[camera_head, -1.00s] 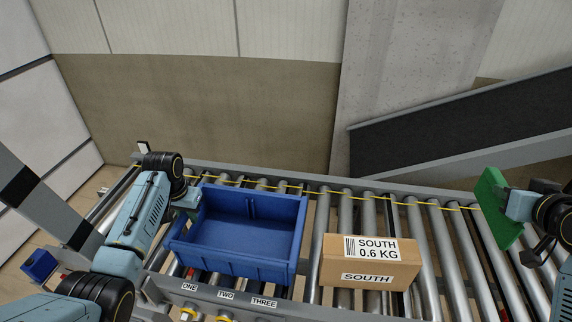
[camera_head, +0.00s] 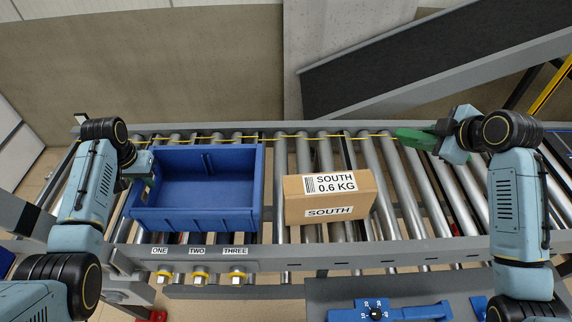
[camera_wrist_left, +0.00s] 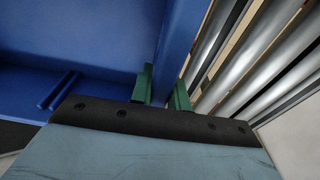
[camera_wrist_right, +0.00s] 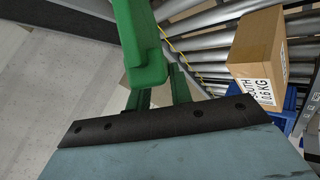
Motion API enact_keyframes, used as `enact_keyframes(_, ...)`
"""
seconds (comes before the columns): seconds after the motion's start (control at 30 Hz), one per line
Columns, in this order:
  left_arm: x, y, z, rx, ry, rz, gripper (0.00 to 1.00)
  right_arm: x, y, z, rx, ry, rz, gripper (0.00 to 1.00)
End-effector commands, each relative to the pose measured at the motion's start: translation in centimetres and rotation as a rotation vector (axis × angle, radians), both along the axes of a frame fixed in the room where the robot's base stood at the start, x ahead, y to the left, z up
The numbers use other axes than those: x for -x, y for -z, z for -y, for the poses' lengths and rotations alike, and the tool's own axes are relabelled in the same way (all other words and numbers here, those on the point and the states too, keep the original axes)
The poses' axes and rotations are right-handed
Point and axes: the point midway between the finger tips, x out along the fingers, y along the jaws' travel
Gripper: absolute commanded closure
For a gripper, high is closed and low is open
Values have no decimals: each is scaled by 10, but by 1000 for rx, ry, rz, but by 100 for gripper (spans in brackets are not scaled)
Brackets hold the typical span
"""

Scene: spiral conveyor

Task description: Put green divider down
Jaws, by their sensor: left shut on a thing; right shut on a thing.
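The green divider (camera_head: 417,139) is in my right gripper (camera_head: 440,138), above the far side of the rollers, right of the cardboard box. In the right wrist view the divider (camera_wrist_right: 140,45) sticks out from between the green fingertips (camera_wrist_right: 158,90). My right gripper is shut on it. My left gripper (camera_head: 148,168) is at the left wall of the blue bin (camera_head: 195,220). In the left wrist view its fingers (camera_wrist_left: 163,90) straddle the bin wall, shut on it. Whether the divider touches the rollers cannot be told.
A cardboard box (camera_head: 328,196) marked SOUTH 0.6 KG lies on the roller conveyor (camera_head: 410,205) right of the bin. A yellow line (camera_head: 290,136) runs along the far side. A dark sloped belt (camera_head: 430,65) rises behind. Bare rollers lie right of the box.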

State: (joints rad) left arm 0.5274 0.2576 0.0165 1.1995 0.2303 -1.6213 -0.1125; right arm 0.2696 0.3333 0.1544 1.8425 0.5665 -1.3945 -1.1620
Motion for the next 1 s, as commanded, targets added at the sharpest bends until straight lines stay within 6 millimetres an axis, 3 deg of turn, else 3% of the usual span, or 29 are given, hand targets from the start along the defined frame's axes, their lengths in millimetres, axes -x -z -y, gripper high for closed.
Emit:
enact_keyframes(0.2, 0, -1, 0, 0, -1, 1, 100, 4, 22, -4, 234, -272, 76, 100)
enact_keyframes(0.5, 0, -1, 0, 0, -1, 1, 100, 8, 41, -8, 416, -532, 207, 100)
enact_keyframes(0.77, 0, -1, 0, 0, -1, 1, 100, 9, 48, -10, 455, -599, 249, 100)
enact_keyframes(1.0, 0, -1, 0, 0, 0, 1, 100, 9, 75, -10, 452, -598, 247, 100)
